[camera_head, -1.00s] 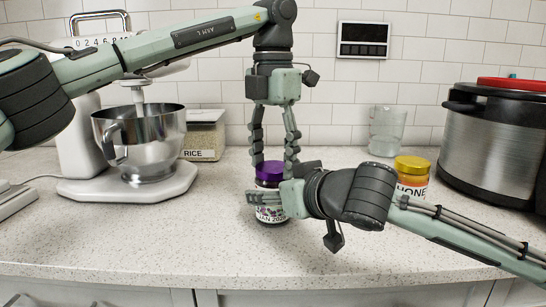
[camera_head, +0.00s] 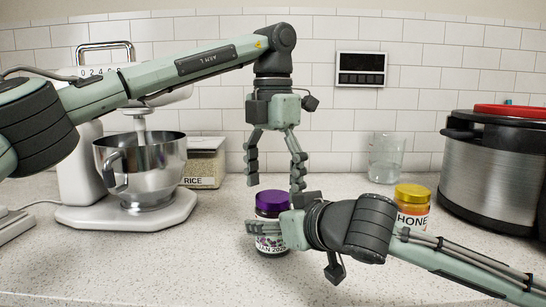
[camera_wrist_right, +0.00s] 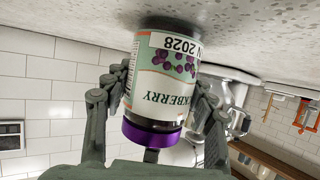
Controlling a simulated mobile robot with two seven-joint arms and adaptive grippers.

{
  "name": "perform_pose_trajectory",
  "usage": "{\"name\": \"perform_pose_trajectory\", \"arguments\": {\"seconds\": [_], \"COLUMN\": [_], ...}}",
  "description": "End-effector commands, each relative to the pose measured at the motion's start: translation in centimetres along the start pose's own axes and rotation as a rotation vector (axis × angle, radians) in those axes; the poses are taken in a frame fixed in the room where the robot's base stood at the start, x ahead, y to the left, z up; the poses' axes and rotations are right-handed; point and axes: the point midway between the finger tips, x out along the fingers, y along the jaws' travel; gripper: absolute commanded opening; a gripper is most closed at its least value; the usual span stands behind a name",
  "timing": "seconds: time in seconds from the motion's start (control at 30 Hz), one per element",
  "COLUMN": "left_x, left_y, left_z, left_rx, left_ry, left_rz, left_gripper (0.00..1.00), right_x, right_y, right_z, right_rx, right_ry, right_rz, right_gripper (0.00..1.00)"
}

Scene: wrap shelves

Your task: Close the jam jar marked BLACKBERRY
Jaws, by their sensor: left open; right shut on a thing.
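The BLACKBERRY jam jar (camera_head: 270,243) stands upright on the counter, its purple lid (camera_head: 271,201) level on top. In the right wrist view the jar (camera_wrist_right: 165,75) appears upside down, with part of BLACKBERRY and a date on its label. The lid (camera_wrist_right: 150,136) sits on the jar's mouth there; how tight it is I cannot tell. My right gripper (camera_head: 266,229) is shut around the jar's body, a finger on each side (camera_wrist_right: 162,85). My left gripper (camera_head: 275,182) points down above the lid, fingers spread wide and empty.
A honey jar (camera_head: 413,215) with a yellow lid and a glass (camera_head: 386,160) stand to the right. A large steel cooker (camera_head: 490,165) is at far right. A stand mixer (camera_head: 140,170) and a rice container (camera_head: 203,165) are on the left. The front counter (camera_head: 150,260) is clear.

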Motion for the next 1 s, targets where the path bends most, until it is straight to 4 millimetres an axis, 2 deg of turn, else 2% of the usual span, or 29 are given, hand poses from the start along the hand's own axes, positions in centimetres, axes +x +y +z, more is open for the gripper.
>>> {"name": "perform_pose_trajectory", "arguments": {"seconds": [0.3,0.5,0.7,0.97,1.0], "left_x": [-6.7,-9.9,-11.1,-11.1,-11.1], "left_y": [-0.1,-0.1,-0.1,-0.1,-0.1], "left_z": [0.1,0.0,0.0,0.0,0.0], "left_rx": [-0.001,-0.002,0.000,0.001,0.001], "left_ry": [-0.004,0.000,-0.002,-0.002,-0.001], "left_rz": [0.001,0.004,0.001,0.000,0.000], "left_gripper": [0.81,0.81,0.81,0.81,0.81], "right_x": [0.0,0.0,0.0,0.0,0.0], "right_y": [0.0,0.0,0.0,0.0,0.0], "right_z": [0.0,0.0,0.0,0.0,0.0], "right_rx": [0.000,0.000,0.000,0.000,0.000], "right_ry": [-0.001,0.000,-0.001,-0.001,-0.001], "right_rz": [0.001,0.001,0.001,0.001,0.000], "right_gripper": [0.00,0.00,0.00,0.00,0.60]}}
